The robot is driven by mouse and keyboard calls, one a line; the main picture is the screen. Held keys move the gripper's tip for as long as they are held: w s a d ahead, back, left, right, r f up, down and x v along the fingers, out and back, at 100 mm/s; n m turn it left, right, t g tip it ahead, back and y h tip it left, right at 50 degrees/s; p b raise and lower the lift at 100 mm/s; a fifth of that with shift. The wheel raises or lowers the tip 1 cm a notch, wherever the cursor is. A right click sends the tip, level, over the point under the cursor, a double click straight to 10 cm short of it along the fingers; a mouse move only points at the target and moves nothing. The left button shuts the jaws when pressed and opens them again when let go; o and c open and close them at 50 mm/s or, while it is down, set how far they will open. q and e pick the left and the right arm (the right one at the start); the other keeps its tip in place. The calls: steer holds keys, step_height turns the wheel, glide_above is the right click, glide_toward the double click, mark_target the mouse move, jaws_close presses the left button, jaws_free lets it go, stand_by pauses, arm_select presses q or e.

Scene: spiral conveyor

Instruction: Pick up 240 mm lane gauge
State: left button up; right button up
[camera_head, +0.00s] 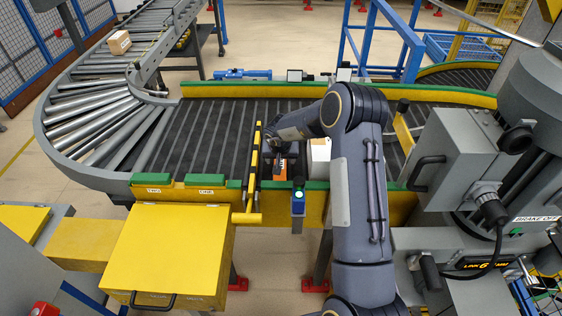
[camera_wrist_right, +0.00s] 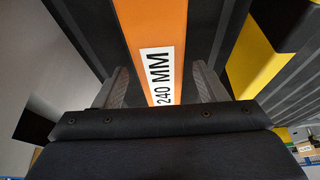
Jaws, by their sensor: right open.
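The 240 mm lane gauge is an orange bar (camera_wrist_right: 157,28) with a white "240 MM" label in the right wrist view. In the head view a small orange part of it (camera_head: 281,168) shows beside the yellow-black rail, largely hidden by my arm. My right gripper (camera_head: 277,151) is over the conveyor belt at the gauge. In the right wrist view its fingers (camera_wrist_right: 162,88) are open, one on each side of the orange bar, with gaps visible. My left gripper is not in view.
A yellow-black rail (camera_head: 254,165) stands close left of my right gripper. A pale box (camera_head: 320,157) is just right of it. A green-topped yellow guard (camera_head: 190,190) edges the belt in front. A grey machine (camera_head: 460,160) stands at the right.

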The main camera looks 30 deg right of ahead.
steer(key=shift+w+d+f, duration=0.1)
steer(key=shift+w+f, duration=0.15)
steer(key=shift+f, duration=0.35)
steer(key=c, duration=1.1)
